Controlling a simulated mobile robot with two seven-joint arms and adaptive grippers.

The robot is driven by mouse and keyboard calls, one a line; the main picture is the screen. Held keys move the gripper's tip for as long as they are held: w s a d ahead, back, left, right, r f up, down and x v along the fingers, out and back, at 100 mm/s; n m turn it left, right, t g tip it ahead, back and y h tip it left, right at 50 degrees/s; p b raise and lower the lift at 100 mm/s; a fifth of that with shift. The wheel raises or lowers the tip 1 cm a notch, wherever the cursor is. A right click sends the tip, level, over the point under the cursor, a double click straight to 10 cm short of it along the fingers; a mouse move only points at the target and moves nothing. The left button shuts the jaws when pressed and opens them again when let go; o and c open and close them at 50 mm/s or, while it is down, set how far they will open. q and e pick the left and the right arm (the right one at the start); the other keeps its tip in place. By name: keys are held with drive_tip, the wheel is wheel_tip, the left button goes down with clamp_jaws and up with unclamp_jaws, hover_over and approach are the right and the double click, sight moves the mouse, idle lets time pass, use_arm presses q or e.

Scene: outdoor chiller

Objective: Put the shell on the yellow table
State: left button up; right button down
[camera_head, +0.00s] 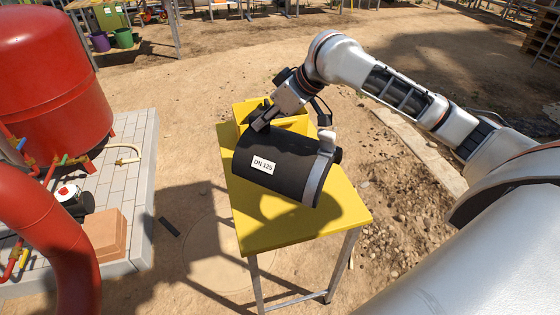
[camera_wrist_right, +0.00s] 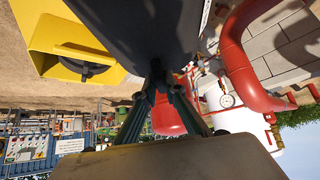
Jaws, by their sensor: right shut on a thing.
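The shell (camera_head: 285,175) is a dark cylinder with a white "DN 125" label and a grey band at its right end. It lies on its side over the yellow table (camera_head: 265,232); whether it touches the top I cannot tell. My right gripper (camera_head: 262,118) is shut on the shell's upper left edge. In the right wrist view the shell (camera_wrist_right: 150,25) fills the top middle, with the gripper fingers (camera_wrist_right: 156,85) against it. My left gripper is not in view.
A yellow box-like part (camera_head: 245,110) stands at the back of the table, partly hidden by the shell and gripper. A red tank (camera_head: 50,90) and thick red pipe (camera_head: 45,240) stand on a paved slab at the left. The table's front part is bare.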

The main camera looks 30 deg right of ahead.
drive_tip(key=w+d+r, duration=0.2)
drive_tip(key=r, duration=0.1)
drive_tip(key=d+r, duration=0.1)
drive_tip(key=shift+w+d+r, duration=0.2)
drive_tip(key=shift+w+r, duration=0.15)
drive_tip(key=shift+w, duration=0.05)
wheel_tip(320, 180, down, 20)
drive_tip(key=shift+r, duration=0.15)
drive_tip(key=c, duration=2.1)
unclamp_jaws()
drive_tip(key=shift+c, duration=0.2)
drive_tip(key=shift+o, duration=0.2)
